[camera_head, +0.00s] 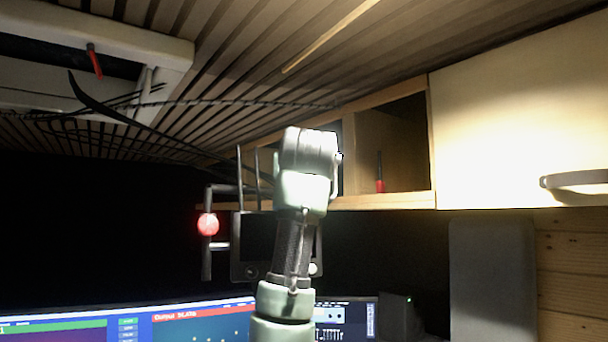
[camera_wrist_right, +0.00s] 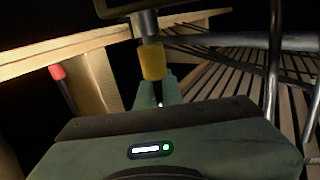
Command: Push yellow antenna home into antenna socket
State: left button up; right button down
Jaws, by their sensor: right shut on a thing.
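In the right wrist view, the yellow antenna (camera_wrist_right: 153,62) shows as a yellow sleeve with a thin dark rod below it. My right gripper (camera_wrist_right: 162,88) is shut on it, with pale green fingers around the rod. The sleeve's upper end meets a short grey stub (camera_wrist_right: 149,27) under a dark box (camera_wrist_right: 128,6), which seems to hold the antenna socket. I cannot tell how deep the antenna sits. In the head view my right arm hides the gripper and the antenna. A dark device (camera_head: 250,264) with upright rods stands behind the arm. My left gripper is not in view.
A red-ended antenna (camera_head: 380,186) stands in the open wooden shelf (camera_head: 435,150); it also shows in the wrist view (camera_wrist_right: 58,75). A red light (camera_head: 208,224) sits on a bracket left of the device. Cables hang along the slatted ceiling. Metal tubes (camera_wrist_right: 274,60) pass close on the right.

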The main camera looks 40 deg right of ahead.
jog(key=shift+f, duration=0.25)
jog(key=c, duration=1.5)
grip_release()
jog(key=b+v, duration=0.3)
jog(key=v, duration=0.4)
jog(key=shift+s+a, duration=0.25)
jog(key=shift+s, duration=0.05)
